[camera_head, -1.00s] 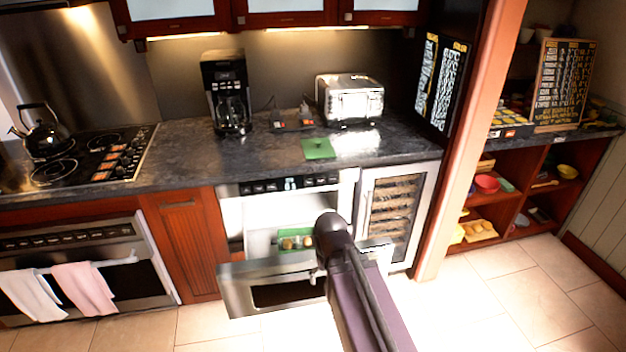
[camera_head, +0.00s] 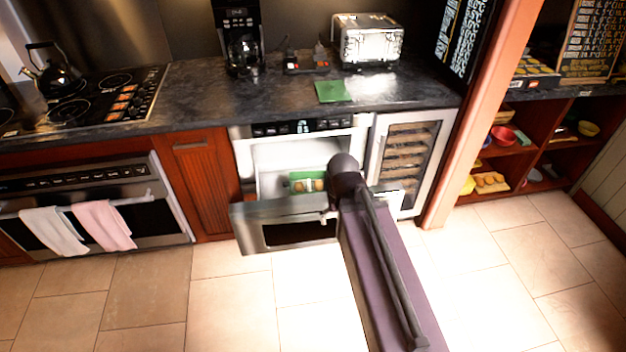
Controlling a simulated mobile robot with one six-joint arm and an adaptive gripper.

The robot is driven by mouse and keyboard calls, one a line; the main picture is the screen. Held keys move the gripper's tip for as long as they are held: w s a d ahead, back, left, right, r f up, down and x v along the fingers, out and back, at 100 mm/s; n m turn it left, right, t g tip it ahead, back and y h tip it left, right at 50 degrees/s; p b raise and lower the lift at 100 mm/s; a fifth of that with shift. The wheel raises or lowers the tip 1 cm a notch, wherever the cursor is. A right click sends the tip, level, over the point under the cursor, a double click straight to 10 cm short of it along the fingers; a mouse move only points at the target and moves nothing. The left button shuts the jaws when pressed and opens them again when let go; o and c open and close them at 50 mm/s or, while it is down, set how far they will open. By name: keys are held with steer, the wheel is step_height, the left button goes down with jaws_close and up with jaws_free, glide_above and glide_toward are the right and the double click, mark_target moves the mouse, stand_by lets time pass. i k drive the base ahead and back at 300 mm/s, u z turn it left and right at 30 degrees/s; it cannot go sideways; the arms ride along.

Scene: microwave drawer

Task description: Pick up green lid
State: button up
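The green lid (camera_head: 333,91) lies flat on the dark countertop (camera_head: 285,98), in front of the toaster. Below the counter, the microwave drawer (camera_head: 285,228) is pulled open. A green container (camera_head: 300,176) with a few small yellowish-brown items sits inside it. My arm reaches up from the bottom of the picture toward the open drawer, its dark end in front of the drawer's right part. My gripper's fingers are hidden behind the arm, apart from a small piece near the drawer's front edge, so I cannot see whether it is open or holding anything. The arm's end is below and apart from the lid.
A silver toaster (camera_head: 367,40) stands behind the lid, and a black coffee maker (camera_head: 241,42) stands left of it. A wine cooler (camera_head: 408,160) is right of the drawer. The open drawer juts out below the counter. Counter left of the lid is clear.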

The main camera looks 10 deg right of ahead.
mark_target(327, 91)
steer(key=u, duration=0.05)
steer(key=i, duration=1.55)
steer(key=z, duration=0.4)
